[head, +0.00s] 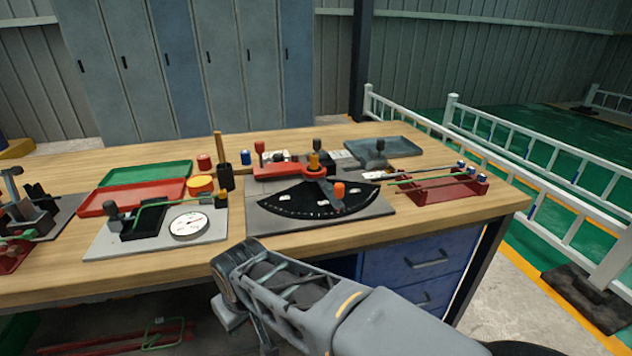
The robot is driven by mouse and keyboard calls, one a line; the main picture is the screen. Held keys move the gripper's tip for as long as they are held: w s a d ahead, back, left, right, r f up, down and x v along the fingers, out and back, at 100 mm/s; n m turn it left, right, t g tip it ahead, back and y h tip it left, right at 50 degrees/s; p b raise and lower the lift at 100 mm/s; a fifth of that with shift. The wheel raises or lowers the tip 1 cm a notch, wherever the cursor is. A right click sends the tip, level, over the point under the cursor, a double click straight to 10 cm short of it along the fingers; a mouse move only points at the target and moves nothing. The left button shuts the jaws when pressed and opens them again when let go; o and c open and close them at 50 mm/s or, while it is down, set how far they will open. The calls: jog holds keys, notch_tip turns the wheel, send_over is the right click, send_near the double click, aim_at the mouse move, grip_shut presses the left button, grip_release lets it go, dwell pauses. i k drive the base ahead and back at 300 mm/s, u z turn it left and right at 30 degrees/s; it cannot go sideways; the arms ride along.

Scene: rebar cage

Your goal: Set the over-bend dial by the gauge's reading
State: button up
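The round white gauge (189,225) lies on a pale plate (105,245) at the left of the bench. Its needle reading is too small to tell. A green rod (165,201) rests in the black fixture beside it. The over-bend dial seems to be the black fan-shaped scale (285,206) on the grey plate at the bench's middle. A grey pointer with an orange knob (339,190) lies over the scale towards its right side; the scale marks are not readable. My gripper (228,290) is low in front of the bench, apart from both; its fingers are unclear.
A red lever (272,171) crosses behind the scale. A red rack (445,188) with rods stands at the right, a grey tray (383,147) behind. Red (132,196) and green (148,173) trays lie at the left. The bench's front edge is beyond my gripper.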

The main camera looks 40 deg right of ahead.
aim_at(278, 157)
jog(key=k, duration=0.45)
jog(key=u, duration=0.55)
jog(key=i, duration=0.4)
jog(key=z, duration=1.45)
